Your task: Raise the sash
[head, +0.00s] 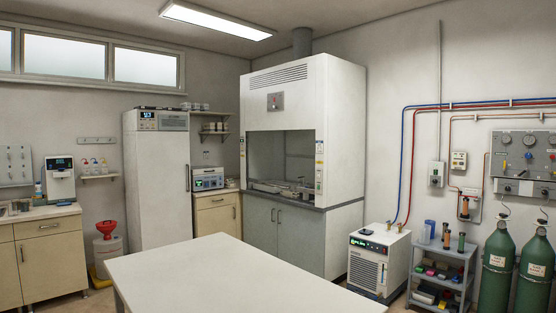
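The fume hood (300,95) is a tall white cabinet against the back wall, right of the middle of the head view. Its front opening (280,155) looks grey and dim. A sash pane cannot be told clearly from the opening at this size, so I cannot tell how high the sash stands. Small items sit low in the opening, near the worktop edge, too small to name. Neither of my grippers is in view.
A white table (240,275) fills the near foreground, between me and the hood. A chiller (378,262), a grey cart (440,280) and green gas cylinders (497,265) stand at the right. A white fridge-like cabinet (158,185) stands left of the hood.

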